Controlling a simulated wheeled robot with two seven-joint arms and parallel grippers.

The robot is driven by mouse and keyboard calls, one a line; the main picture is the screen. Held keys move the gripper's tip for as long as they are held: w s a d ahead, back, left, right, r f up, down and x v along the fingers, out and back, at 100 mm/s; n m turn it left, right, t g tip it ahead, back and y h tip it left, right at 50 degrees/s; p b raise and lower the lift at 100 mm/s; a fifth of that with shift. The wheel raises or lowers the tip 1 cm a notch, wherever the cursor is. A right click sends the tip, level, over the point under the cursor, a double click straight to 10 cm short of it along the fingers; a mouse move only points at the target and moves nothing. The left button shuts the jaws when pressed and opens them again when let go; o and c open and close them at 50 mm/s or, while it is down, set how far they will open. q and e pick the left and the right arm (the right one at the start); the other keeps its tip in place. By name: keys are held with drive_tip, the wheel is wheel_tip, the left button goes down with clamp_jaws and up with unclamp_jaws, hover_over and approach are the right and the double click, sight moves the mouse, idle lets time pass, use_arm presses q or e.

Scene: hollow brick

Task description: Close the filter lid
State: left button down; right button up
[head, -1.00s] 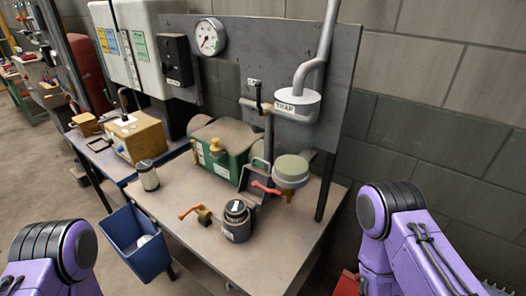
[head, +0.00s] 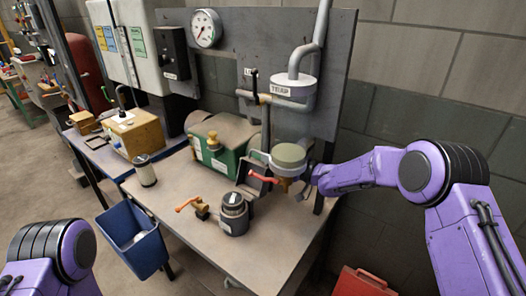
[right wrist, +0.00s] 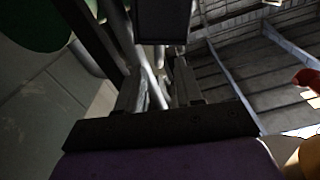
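A round canister with a pale grey-green top (head: 289,154) stands at the back right of the bench. A dark, tilted square frame (head: 254,182) with a red handle (head: 263,179) is just left of it; I cannot tell which part is the filter lid. My right gripper (head: 304,188) is beside the canister's lower right side, small and partly hidden. In the right wrist view its two fingers (right wrist: 158,90) stand apart with nothing clearly held between them. A dark block (right wrist: 163,20) shows beyond the fingertips. My left gripper is out of view.
A dark cylindrical pot (head: 234,213) and a brass valve with an orange handle (head: 197,206) stand on the bench (head: 265,248). A green box (head: 220,148) is behind them. A grey panel with pipes and a trap (head: 295,92) rises behind. The bench's front is clear.

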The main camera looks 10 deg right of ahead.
drive_tip(key=x, duration=0.5)
drive_tip(key=shift+f+p, duration=0.2)
drive_tip(key=shift+p, duration=0.2)
drive_tip(key=shift+w, duration=0.15)
drive_tip(key=shift+d, duration=0.1)
drive_tip(key=shift+s+r, duration=0.1)
drive_tip(key=shift+s, duration=0.1)
drive_tip(key=shift+c, duration=0.7)
clamp_jaws()
